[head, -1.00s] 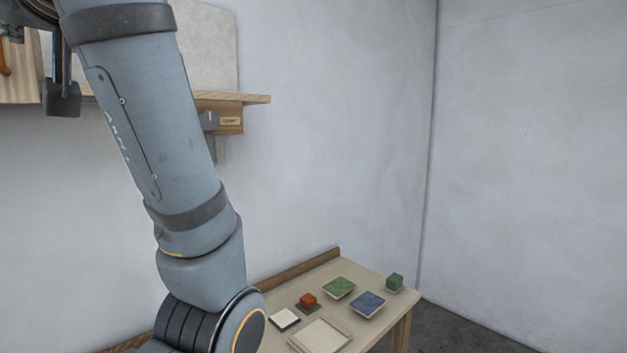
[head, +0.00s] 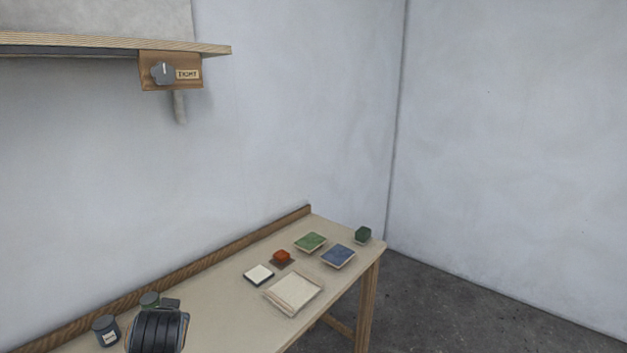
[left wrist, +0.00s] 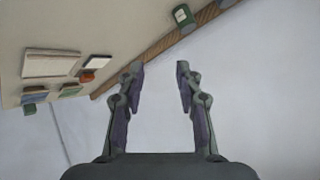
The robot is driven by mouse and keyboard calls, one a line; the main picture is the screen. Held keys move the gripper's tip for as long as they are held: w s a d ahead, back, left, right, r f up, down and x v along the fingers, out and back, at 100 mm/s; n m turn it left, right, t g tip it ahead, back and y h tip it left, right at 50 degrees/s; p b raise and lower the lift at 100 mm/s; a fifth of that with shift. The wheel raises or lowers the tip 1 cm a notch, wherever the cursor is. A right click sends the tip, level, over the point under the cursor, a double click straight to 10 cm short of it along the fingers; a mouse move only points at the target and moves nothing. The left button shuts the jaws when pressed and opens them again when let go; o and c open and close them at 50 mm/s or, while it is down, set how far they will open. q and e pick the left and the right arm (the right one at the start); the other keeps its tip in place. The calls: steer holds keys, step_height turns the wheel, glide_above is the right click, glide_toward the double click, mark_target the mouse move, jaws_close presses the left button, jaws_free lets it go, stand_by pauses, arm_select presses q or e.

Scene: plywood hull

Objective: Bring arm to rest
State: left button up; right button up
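My left gripper (left wrist: 159,78) shows in the left wrist view. Its two fingers are apart with nothing between them, and the pale wall lies beyond. The wrist view is upside down, with the bench (left wrist: 70,32) at the top left. In the head view only a dark ribbed part of one of my arms shows at the bottom left, over the bench (head: 215,315). The fingers are out of the head view. My right gripper is in neither view.
On the bench are a white tile (head: 258,274), a red block (head: 282,257), a cream tray (head: 293,293), green (head: 310,242) and blue (head: 338,256) pads, a green cube (head: 363,235) and a dark jar (head: 106,331). A shelf (head: 215,49) with a knob (head: 162,73) hangs above.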

arm_select(q)
steer(key=s+d+f+m+g+h, duration=0.1)
steer(key=s+d+f+g+h, duration=0.15)
steer(key=s+f, duration=0.8)
steer(key=s+d+f+m+g+h, duration=0.15)
steer(key=s+d+f, duration=0.25)
steer(key=s+f, duration=0.6)
steer(key=s+a+f+g, duration=0.1)
steer(key=s+f, duration=0.1)
steer(key=f, duration=1.1)
steer(key=s+a+f+g, duration=0.1)
steer(key=a+f, duration=0.1)
steer(key=f, duration=1.1)
steer(key=s+f+n+g, duration=0.1)
steer(key=s+f, duration=1.4)
steer(key=s, duration=0.3)
steer(key=shift+a, duration=0.4)
steer(key=shift+s, duration=0.1)
